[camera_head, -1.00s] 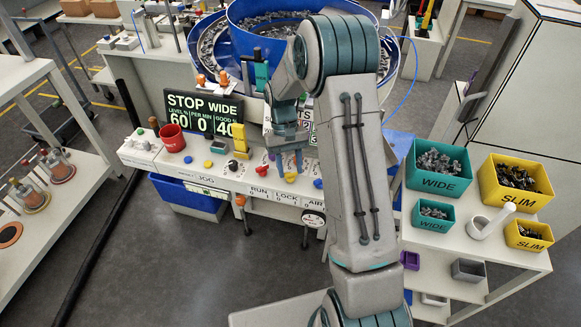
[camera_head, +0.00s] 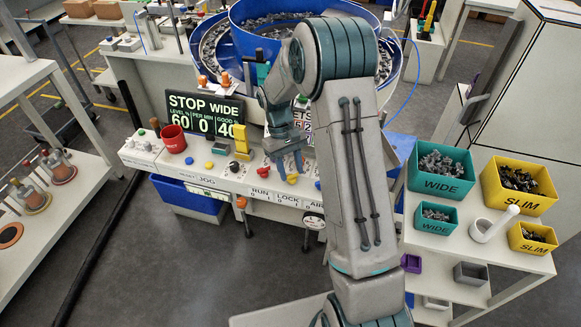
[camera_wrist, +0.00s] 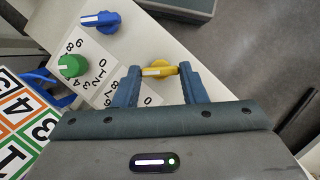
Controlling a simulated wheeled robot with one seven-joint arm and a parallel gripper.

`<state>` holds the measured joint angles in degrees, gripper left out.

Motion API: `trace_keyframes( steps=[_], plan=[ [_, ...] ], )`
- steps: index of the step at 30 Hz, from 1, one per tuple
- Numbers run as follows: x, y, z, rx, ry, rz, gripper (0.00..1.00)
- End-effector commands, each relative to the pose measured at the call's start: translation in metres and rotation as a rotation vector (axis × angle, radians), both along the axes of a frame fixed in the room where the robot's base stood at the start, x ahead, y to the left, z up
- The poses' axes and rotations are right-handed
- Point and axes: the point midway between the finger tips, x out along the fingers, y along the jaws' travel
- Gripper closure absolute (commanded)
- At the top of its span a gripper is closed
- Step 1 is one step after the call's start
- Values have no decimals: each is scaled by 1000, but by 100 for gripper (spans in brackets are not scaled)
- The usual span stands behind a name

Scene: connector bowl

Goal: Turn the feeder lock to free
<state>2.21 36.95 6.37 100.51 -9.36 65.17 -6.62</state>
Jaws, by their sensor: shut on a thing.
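The feeder lock knob (camera_head: 292,179) is a small yellow knob above the LOCK label on the front of the white console (camera_head: 235,182). In the wrist view the yellow knob (camera_wrist: 158,71) sits between the blue fingertips, with a white mark across its top. My gripper (camera_head: 289,163) reaches down to it from above in the head view. In the wrist view my gripper (camera_wrist: 158,76) is shut on the knob, with the right finger against its side. The exact 0/1 setting is too small to read.
A red knob (camera_head: 262,170) and a blue knob (camera_head: 318,184) flank the lock. The wrist view shows a blue knob (camera_wrist: 100,20) and a green knob (camera_wrist: 72,66) nearby. A red cup (camera_head: 173,138) stands left. Teal and yellow bins (camera_head: 440,186) are at right.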

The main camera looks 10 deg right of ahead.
Motion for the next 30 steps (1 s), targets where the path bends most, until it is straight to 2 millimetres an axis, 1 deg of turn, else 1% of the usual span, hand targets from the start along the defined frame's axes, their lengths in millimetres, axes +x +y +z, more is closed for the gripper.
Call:
trace_keyframes(
  steps=[1, 3, 11, 14, 16, 20, 27, 30],
  plan=[
    [2, 1, 2, 1, -6, 3, 56],
    [2, 1, 2, 1, -5, 2, 40],
    [1, 0, 1, 1, -2, 0, 40],
    [3, 1, 4, 0, -3, 0, 40],
    [6, 2, 11, 0, -5, 0, 40],
    [15, 4, 33, 1, -8, 2, 40],
    [36, 11, 86, 1, -7, 3, 40],
    [42, 13, 103, 0, -6, 2, 40]
  ],
)
